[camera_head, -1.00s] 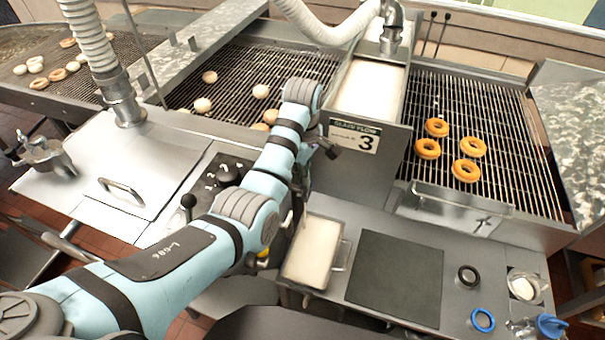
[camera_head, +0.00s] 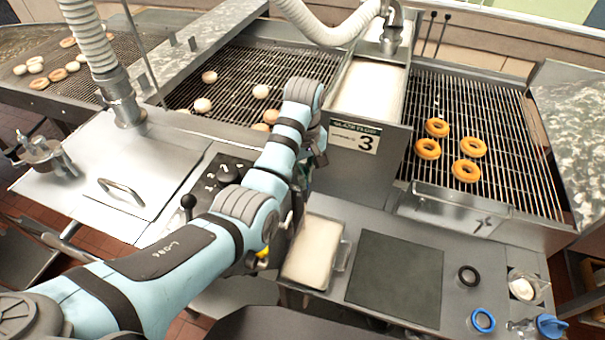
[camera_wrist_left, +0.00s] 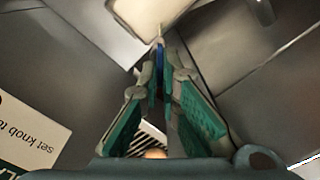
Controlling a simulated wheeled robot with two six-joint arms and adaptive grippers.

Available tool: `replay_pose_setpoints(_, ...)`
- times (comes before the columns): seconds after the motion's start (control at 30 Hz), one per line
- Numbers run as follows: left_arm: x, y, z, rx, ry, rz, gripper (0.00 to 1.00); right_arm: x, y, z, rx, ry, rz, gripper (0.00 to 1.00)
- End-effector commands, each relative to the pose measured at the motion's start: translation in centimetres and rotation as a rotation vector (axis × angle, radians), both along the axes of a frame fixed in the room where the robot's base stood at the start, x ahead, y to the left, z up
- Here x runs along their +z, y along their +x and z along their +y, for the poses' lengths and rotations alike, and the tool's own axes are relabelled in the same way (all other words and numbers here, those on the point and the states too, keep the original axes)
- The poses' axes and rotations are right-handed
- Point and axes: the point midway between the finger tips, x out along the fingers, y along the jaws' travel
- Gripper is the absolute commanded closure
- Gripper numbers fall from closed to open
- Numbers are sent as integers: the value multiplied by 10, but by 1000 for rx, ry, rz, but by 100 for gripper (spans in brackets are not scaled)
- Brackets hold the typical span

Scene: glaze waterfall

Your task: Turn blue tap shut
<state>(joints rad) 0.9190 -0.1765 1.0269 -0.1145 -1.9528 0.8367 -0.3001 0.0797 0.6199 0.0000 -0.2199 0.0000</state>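My left arm reaches across the head view to the front of the glaze tank (camera_head: 350,185) marked 3. Its gripper (camera_head: 304,182) is mostly hidden behind my wrist there. In the left wrist view, the green-padded fingers of my left gripper (camera_wrist_left: 162,80) converge on a narrow blue piece, seemingly the blue tap handle (camera_wrist_left: 159,55), seen edge-on between the fingertips. I cannot tell whether they press on it. A thin pale line runs from near the tap toward the white-filled pan (camera_wrist_left: 150,12). This pan also shows in the head view (camera_head: 313,250). My right gripper is not in view.
A dark mat (camera_head: 396,278) lies right of the pan. A black ring (camera_head: 468,275), a blue ring (camera_head: 483,320) and a blue-topped item (camera_head: 551,326) are at the right. Doughnuts (camera_head: 466,170) lie on the right rack. A lever (camera_head: 188,203) stands left of my arm.

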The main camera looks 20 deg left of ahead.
Motion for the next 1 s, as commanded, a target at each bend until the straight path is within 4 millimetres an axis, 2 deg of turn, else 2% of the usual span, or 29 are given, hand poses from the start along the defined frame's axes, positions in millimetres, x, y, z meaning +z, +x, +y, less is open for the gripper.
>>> replay_pose_setpoints(0.6, 3, 3, -2, -564, 1, -9, 100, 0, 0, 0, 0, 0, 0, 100)
replay_pose_setpoints(1.0, 3, 4, -3, -779, 2, -10, 100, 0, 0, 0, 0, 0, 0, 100)
